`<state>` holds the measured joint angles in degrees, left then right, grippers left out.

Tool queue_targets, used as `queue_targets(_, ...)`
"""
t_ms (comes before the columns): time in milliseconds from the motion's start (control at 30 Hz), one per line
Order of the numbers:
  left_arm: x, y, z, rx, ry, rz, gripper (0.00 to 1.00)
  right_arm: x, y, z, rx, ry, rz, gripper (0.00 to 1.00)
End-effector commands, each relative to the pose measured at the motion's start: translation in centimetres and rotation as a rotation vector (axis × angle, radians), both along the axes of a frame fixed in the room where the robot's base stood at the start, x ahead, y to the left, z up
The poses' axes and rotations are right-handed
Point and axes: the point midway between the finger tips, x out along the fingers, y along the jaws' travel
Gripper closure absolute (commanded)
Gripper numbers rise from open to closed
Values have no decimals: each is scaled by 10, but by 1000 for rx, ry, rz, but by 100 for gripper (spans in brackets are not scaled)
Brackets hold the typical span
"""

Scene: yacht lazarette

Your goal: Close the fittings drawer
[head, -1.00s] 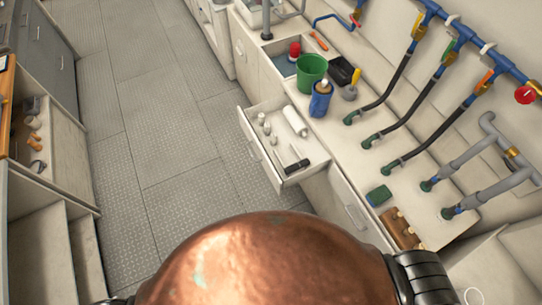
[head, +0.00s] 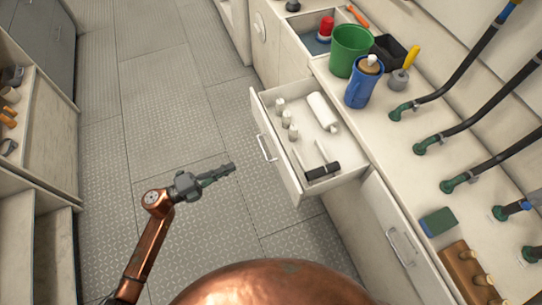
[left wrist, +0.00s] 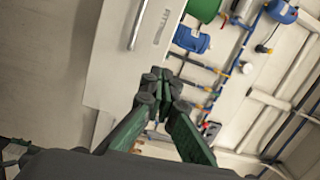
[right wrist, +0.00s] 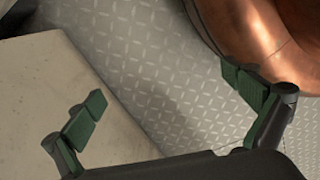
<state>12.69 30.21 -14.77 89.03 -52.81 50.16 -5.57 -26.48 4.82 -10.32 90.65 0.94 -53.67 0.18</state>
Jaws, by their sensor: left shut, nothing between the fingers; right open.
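The fittings drawer (head: 277,152) stands pulled out from the white counter in the head view. It holds several small white cylinders, a white roll (head: 323,112) and a black-headed hammer (head: 323,171). Its bar handle (head: 266,148) is on the front panel, facing the aisle. My left gripper (head: 228,170) is shut and empty, in front of the drawer front and apart from it. In the left wrist view its fingers (left wrist: 168,82) are together, with a pale front and bar handle (left wrist: 137,27) beyond. My right gripper (right wrist: 172,98) is open and empty beside a pale surface, seen only in its wrist view.
On the counter stand a green bucket (head: 349,52), a blue jug (head: 363,84), a black bin (head: 391,50) and a green sponge (head: 437,221). Black hoses (head: 455,78) run to the counter. The aisle floor (head: 165,90) is clear.

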Motion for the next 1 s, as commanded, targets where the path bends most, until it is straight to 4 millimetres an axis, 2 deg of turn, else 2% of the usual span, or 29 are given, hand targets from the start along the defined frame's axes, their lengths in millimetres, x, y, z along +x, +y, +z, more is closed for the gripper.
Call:
queue_targets(33, -6, -8, -6, 21, -29, -42, 100, -2, 0, -6, 0, 9, -2, 0)
queue_targets(167, -16, -19, 0, 50, -77, -104, 100, 0, 0, -4, 0, 14, -3, 0)
queue_targets(367, -13, -39, 3, 53, -87, -116, 100, 7, 4, 8, 4, 11, -3, 0)
queue_targets(800, 15, -122, 1, 51, -84, -112, 100, 29, 19, 63, 24, 9, -2, 0)
queue_targets(1000, 22, -144, 2, 51, -83, -111, 100, 34, 24, 87, 31, 11, -2, 0)
